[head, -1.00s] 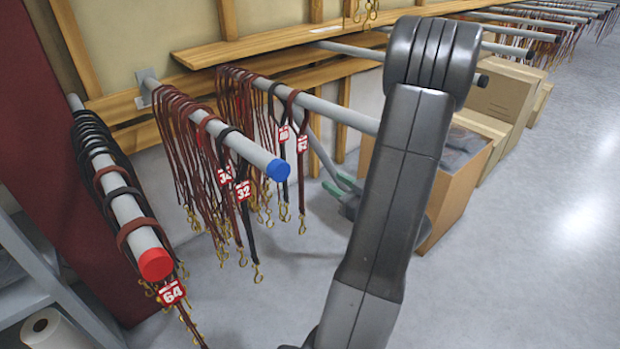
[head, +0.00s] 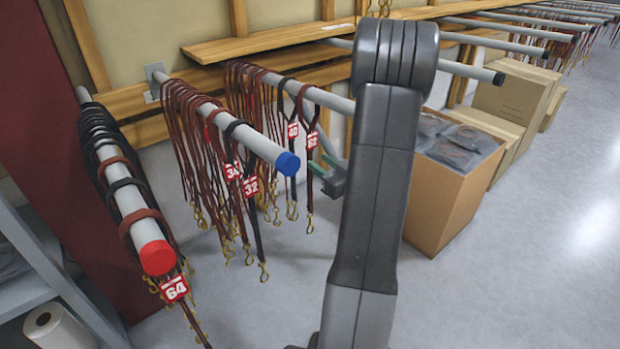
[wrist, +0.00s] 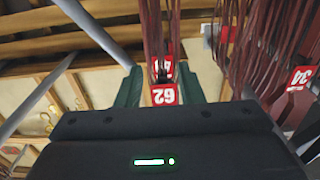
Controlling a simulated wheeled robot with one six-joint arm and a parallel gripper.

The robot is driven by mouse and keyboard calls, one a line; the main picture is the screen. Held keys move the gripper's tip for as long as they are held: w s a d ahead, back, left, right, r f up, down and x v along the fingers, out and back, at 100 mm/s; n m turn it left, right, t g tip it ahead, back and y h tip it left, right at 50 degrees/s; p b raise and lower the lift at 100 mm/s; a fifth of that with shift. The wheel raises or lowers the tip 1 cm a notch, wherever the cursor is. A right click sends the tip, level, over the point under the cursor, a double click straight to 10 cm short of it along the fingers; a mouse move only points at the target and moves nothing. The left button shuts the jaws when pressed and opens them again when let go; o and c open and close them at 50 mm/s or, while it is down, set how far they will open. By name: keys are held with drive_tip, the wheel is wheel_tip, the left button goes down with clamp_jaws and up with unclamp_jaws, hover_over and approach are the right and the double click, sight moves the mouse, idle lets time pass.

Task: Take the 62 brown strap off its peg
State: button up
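The brown 62 strap (head: 306,103) hangs by its loop near the front of the middle-back grey peg (head: 338,103), with its red 62 tag (head: 312,140) below the peg and a brass clip at its lower end. My gripper (head: 333,174) is just right of the strap, below the peg, partly hidden by my arm. In the wrist view my gripper (wrist: 161,88) is open, with green fingers on either side of the 62 tag (wrist: 164,95) and gaps beside it. Whether the strap lies fully between the fingers is unclear.
A dark strap with a red tag (head: 292,131) hangs close behind the 62 strap. The blue-capped peg (head: 270,149) in front holds straps tagged 34 and 32. The red-capped peg (head: 145,240) is at left. Cardboard boxes (head: 445,205) stand at right; open floor lies in front.

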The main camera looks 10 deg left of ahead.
sight(312, 158)
drive_tip(key=b+x, duration=0.1)
drive_tip(key=x, duration=0.4)
drive_tip(key=shift+f, duration=0.15)
drive_tip(key=shift+c, duration=0.2)
clamp_jaws()
